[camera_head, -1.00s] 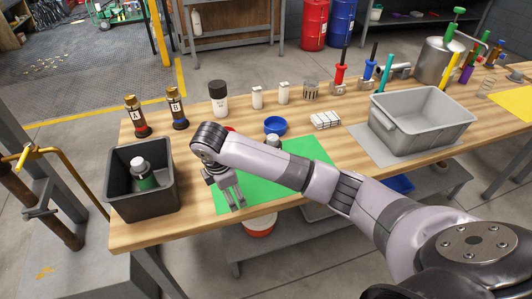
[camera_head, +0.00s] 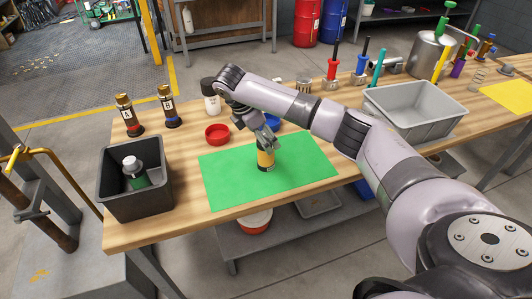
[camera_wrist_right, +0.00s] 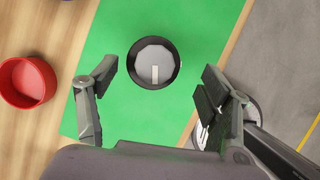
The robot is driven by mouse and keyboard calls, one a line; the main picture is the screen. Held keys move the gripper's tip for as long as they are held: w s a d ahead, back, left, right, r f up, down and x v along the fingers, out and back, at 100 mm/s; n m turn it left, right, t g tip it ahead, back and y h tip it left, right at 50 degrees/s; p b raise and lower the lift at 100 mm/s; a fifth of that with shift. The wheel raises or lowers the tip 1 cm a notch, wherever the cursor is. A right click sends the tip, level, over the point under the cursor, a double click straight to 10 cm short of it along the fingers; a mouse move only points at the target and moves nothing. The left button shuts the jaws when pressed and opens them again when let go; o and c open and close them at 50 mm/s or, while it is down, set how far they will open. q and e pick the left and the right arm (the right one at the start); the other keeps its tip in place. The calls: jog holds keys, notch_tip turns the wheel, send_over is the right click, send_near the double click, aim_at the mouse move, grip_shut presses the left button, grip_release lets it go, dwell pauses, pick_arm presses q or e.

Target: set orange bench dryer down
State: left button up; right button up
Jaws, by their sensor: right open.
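The orange bench dryer (camera_head: 265,160) stands upright on the green mat (camera_head: 225,185), a short orange-yellow cylinder with a dark top. In the right wrist view it shows from above as a round black rim with a grey inside (camera_wrist_right: 153,62). My right gripper (camera_head: 266,138) is right above and around its top in the head view, partly hiding it. In the wrist view the fingers (camera_wrist_right: 158,97) are spread wide, with the dryer ahead of the gap and clear of both. My left gripper is not in view.
A red bowl (camera_head: 217,134) and a blue bowl (camera_head: 273,121) stand behind the mat. A grey tub (camera_head: 420,110) is at the right.

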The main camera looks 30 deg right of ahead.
aim_at(265, 163)
jog(key=x, duration=0.5)
jog(key=p+x, duration=0.1)
jog(key=x, duration=0.1)
jog(key=shift+w+d+f, duration=0.15)
jog(key=shift+w+f, duration=0.2)
jog(key=shift+w, duration=0.05)
jog(key=c, duration=1.4)
jog(key=shift+r, duration=0.1)
jog(key=shift+c, duration=1)
jog(key=shift+r, duration=0.1)
